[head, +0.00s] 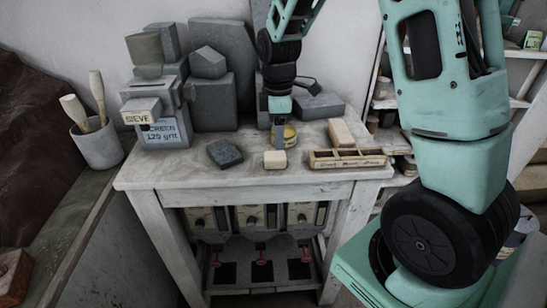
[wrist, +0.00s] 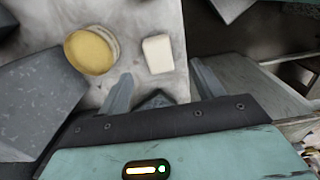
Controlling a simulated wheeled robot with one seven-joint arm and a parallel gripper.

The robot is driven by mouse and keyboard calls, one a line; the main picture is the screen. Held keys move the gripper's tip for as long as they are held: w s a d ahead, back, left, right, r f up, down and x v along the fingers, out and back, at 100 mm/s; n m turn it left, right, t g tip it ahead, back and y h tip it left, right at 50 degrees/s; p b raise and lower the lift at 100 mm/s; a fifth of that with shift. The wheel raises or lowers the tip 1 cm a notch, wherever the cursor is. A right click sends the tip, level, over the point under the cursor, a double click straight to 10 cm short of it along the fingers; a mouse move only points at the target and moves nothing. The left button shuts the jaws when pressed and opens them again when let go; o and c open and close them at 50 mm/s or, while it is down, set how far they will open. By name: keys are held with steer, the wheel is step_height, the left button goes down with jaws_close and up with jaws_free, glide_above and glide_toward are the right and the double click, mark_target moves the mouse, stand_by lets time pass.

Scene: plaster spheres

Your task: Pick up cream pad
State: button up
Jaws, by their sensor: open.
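A small cream pad (head: 275,160) lies on the worktable near its front edge. In the wrist view the cream pad (wrist: 158,54) shows whole, just beyond and between the fingertips. My gripper (head: 278,142) points down over the table behind the pad, beside a yellow-topped tin (head: 290,136). In the wrist view my gripper (wrist: 160,80) has its fingers wide apart with nothing held. A dark grey slab (head: 224,153) lies left of the pad; its tip (wrist: 155,99) shows between the fingers in the wrist view.
A larger cream block (head: 341,133) stands behind a wooden divided tray (head: 347,159) on the right. Grey plaster blocks (head: 212,101) and a sieve-labelled box (head: 155,115) line the back. The tin (wrist: 90,50) sits near the pad. Bare tabletop (head: 180,172) lies at front left.

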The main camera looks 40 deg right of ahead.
mark_target(279, 155)
steer(key=shift+d+f+p, duration=0.15)
steer(key=shift+f+p, duration=0.55)
steer(key=shift+f, duration=1.45)
steer(key=shift+d+f+p, duration=0.1)
steer(key=shift+f+p, duration=0.55)
steer(key=shift+f, duration=1.5)
steer(key=c, duration=1)
